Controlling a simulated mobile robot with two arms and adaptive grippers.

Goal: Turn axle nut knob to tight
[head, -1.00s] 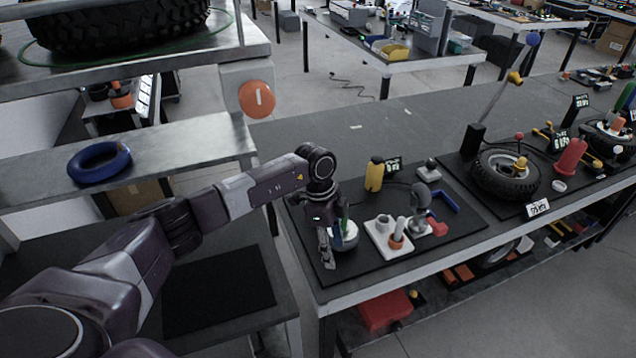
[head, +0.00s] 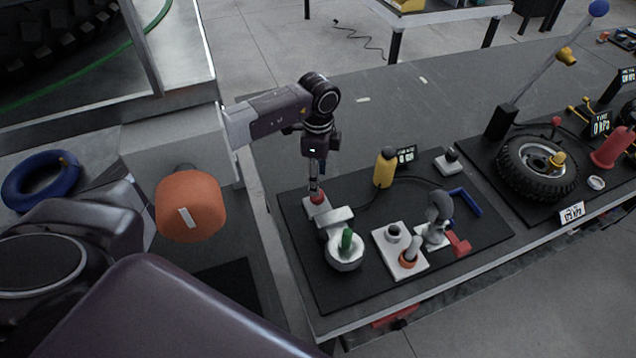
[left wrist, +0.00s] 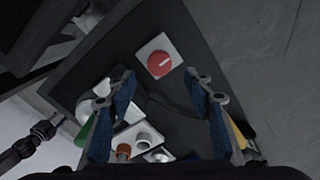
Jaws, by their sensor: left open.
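A small red knob (left wrist: 159,64) sits on a white square plate (left wrist: 175,46). Its white pointer line slants toward the right in the left wrist view. In the head view the red knob (head: 316,198) is at the back left of a black mat (head: 340,294), directly under my left gripper (head: 315,186). In the left wrist view the gripper (left wrist: 165,98) has its blue-padded fingers wide apart with nothing between them; the knob lies beyond the fingertips. I cannot tell which knob is named. My right gripper is not in view.
A white round part with a green handle (head: 346,240), a white block (head: 391,259) and a yellow cylinder (head: 384,168) stand on the mat. The bench behind the mat is clear.

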